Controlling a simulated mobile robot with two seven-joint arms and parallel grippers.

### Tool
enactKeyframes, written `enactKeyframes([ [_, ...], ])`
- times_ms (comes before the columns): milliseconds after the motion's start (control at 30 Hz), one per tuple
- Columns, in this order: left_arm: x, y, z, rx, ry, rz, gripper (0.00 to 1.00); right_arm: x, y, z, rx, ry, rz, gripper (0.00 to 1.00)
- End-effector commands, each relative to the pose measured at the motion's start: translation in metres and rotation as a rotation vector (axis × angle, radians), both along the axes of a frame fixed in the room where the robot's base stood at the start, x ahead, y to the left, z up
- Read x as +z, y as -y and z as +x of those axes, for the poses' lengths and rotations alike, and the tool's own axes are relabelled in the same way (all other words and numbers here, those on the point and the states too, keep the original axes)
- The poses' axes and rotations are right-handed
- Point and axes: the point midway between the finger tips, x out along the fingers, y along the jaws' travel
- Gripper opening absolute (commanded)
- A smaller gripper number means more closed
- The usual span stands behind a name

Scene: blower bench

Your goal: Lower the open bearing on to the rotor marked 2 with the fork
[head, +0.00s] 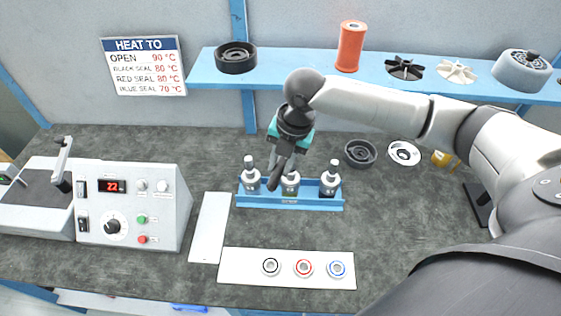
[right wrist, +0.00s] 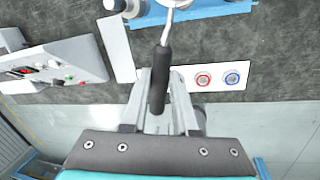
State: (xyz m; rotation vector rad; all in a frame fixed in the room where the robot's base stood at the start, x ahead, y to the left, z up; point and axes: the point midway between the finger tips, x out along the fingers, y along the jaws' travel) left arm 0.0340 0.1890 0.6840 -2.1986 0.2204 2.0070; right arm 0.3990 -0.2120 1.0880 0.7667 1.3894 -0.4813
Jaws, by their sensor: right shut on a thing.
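Three rotors with upright grey shafts stand in a blue rack (head: 290,207): a left one (head: 250,182), a middle one (head: 291,187) and a right one (head: 330,181). Their markings are too small to read. My right gripper (head: 281,167) is shut on the black handle of the fork (head: 275,182), in front of the middle rotor. In the right wrist view the fork (right wrist: 158,80) runs up from between the fingers (right wrist: 158,95), its thin shank reaching the top edge. My left gripper is out of view.
Black-, red- (head: 303,268) and blue-ringed (head: 337,268) bearings lie on a white mat (head: 240,268) in front. A heater box (head: 135,205) reading 22 stands left. A white strip (head: 210,227) lies beside the rack. A blue shelf (head: 300,68) runs behind.

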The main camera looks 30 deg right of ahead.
Motion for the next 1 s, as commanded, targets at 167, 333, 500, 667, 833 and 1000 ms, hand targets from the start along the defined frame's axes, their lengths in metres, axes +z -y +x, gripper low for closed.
enactKeyframes([
  [167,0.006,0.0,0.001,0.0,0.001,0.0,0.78,-0.002,-0.001,0.0,0.001,0.006,0.001,0.0],
  [333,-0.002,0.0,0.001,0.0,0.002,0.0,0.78,-0.018,0.0,0.0,0.001,0.006,0.0,0.0],
  [500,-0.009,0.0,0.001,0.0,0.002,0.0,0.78,-0.033,0.0,0.0,0.0,0.006,0.0,0.0],
  [667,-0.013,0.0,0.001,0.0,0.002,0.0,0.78,-0.044,0.0,0.0,0.0,0.005,0.0,0.0],
  [833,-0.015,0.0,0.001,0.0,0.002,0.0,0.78,-0.049,-0.001,0.0,0.001,0.007,0.001,0.0],
  [1000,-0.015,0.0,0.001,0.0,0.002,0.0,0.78,-0.049,-0.001,0.0,0.001,0.007,0.001,0.0],
])
